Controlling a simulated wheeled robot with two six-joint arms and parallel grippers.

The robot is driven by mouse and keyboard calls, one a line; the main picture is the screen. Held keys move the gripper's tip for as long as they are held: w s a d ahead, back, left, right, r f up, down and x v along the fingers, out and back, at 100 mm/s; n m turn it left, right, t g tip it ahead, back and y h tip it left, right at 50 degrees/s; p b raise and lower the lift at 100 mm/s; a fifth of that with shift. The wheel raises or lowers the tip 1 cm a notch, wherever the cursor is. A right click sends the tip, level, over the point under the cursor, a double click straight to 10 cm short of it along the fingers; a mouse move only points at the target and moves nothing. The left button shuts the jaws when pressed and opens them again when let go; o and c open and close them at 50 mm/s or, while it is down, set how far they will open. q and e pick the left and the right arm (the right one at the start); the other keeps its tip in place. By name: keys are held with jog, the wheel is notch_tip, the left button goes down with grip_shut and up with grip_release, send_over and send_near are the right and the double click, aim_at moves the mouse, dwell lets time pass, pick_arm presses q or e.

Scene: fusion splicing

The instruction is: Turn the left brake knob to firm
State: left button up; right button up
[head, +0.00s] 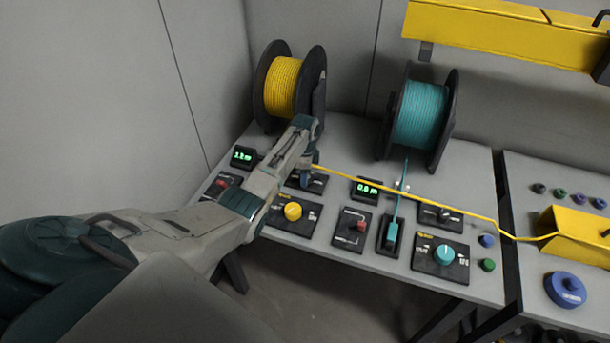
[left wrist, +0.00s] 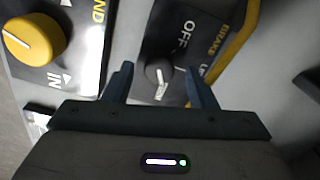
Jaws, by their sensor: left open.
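The left brake knob (left wrist: 158,74) is a small dark round knob with a white pointer, on a black panel marked BRAKE in the left wrist view. OFF and the start of a second label, "LI", are readable; the rest of the scale is hidden or cut off. The pointer's white mark is toward the bottom of that picture, toward my gripper body. My left gripper (left wrist: 159,72) is open, with one finger on each side of the knob; contact is unclear.
A yellow-cable spool (head: 284,88) stands behind my left gripper, a teal one (head: 420,115) to its right. A yellow cable (head: 430,195) runs right from beside the gripper. A yellow knob (head: 293,211) sits in front; a red-handled switch panel (head: 350,236) is to its right.

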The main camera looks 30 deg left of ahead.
pick_arm(q)
notch_tip(320, 180, up, 10)
jog(key=b, duration=0.2)
dwell(0.6)
